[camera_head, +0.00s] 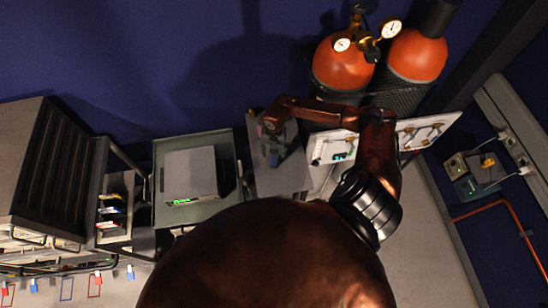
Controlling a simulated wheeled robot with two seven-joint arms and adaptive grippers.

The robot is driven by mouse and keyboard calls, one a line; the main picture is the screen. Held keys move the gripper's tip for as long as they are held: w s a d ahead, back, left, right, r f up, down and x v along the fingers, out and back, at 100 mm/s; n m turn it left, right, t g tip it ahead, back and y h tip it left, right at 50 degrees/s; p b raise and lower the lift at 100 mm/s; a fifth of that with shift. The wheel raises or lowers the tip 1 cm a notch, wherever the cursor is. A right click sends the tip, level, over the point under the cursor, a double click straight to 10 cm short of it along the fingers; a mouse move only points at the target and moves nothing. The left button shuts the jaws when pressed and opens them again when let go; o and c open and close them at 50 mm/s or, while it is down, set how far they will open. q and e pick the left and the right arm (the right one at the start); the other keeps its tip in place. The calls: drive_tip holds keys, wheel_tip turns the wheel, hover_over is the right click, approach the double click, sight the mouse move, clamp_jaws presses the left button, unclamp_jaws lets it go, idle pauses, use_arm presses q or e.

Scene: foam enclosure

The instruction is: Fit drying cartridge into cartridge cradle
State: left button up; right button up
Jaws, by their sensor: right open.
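My right arm reaches in over the middle of the scene, and its open gripper (272,142) is small and dark above a grey stand top (282,178). A small bluish part shows at the gripper; I cannot tell whether it is the drying cartridge or part of the gripper. I cannot make out the cartridge cradle for certain. A white panel (410,134) with brass fittings and a small green display lies right of the gripper, partly hidden by my arm. My left gripper is not in view.
Two orange gas cylinders (340,66) with gauges stand behind the panel. A grey box (190,170) with a green display sits on a cart left of the gripper. A dark rack (60,165) stands at the far left. Small boxes (475,176) are at the right wall. Floor shows at lower right.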

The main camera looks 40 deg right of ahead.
drive_tip(key=shift+c, duration=0.7)
clamp_jaws()
